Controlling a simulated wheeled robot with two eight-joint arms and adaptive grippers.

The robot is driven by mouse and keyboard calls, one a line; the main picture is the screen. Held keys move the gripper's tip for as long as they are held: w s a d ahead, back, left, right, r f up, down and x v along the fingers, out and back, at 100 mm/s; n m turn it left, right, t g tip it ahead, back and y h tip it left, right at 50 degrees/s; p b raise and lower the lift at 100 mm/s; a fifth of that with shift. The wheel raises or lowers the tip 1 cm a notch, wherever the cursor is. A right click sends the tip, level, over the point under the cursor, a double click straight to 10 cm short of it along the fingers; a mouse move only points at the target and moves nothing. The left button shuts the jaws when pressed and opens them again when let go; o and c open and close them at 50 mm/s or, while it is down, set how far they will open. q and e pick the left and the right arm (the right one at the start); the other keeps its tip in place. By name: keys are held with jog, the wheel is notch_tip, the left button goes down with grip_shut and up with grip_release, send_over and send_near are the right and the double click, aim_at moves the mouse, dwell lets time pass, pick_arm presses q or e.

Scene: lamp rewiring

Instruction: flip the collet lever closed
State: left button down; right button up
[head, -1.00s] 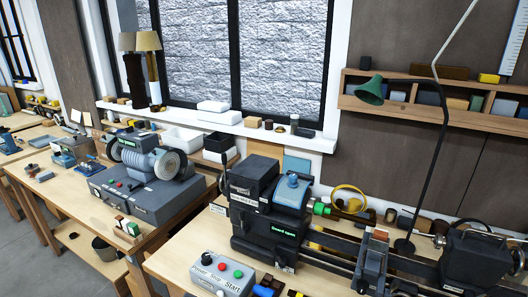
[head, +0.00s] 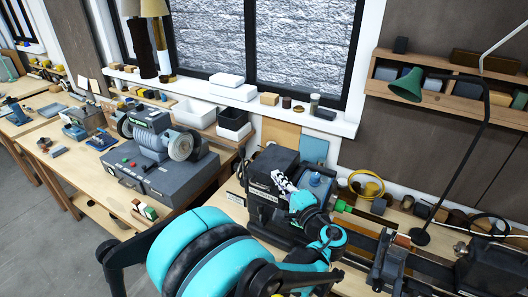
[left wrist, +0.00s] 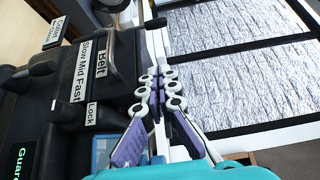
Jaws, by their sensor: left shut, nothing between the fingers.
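The lathe headstock (head: 275,165) is a dark block on the bench. A thin upright dark rod with a knob, apparently the collet lever (head: 243,165), stands at its left end. My left gripper (head: 279,176) is shut and empty, over the headstock and to the right of that rod. In the left wrist view the shut fingers (left wrist: 158,75) are beside the headstock's dark face, which carries Belt and Lock labels (left wrist: 95,62). A white plate apparently reading Collet (left wrist: 55,33) shows at upper left there. I cannot make out the lever's position clearly. My right gripper is not in view.
A blue guard (head: 320,185) sits close right of my left gripper. A bench grinder (head: 150,150) stands on the bench to the left. A green lamp (head: 407,84) and shelf are at right. My left arm covers the front bench.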

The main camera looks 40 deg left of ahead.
aim_at(252, 164)
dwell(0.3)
pick_arm(q)
jog(key=x, duration=0.9)
jog(key=shift+a, duration=0.25)
jog(key=a, duration=0.3)
jog(key=shift+s+a, duration=0.2)
jog(key=shift+s, duration=0.05)
jog(key=shift+s+a, duration=0.15)
jog(key=shift+a, duration=0.25)
jog(key=shift+a+r+p, duration=0.1)
jog(key=shift+a+p, duration=0.05)
jog(key=shift+p, duration=0.15)
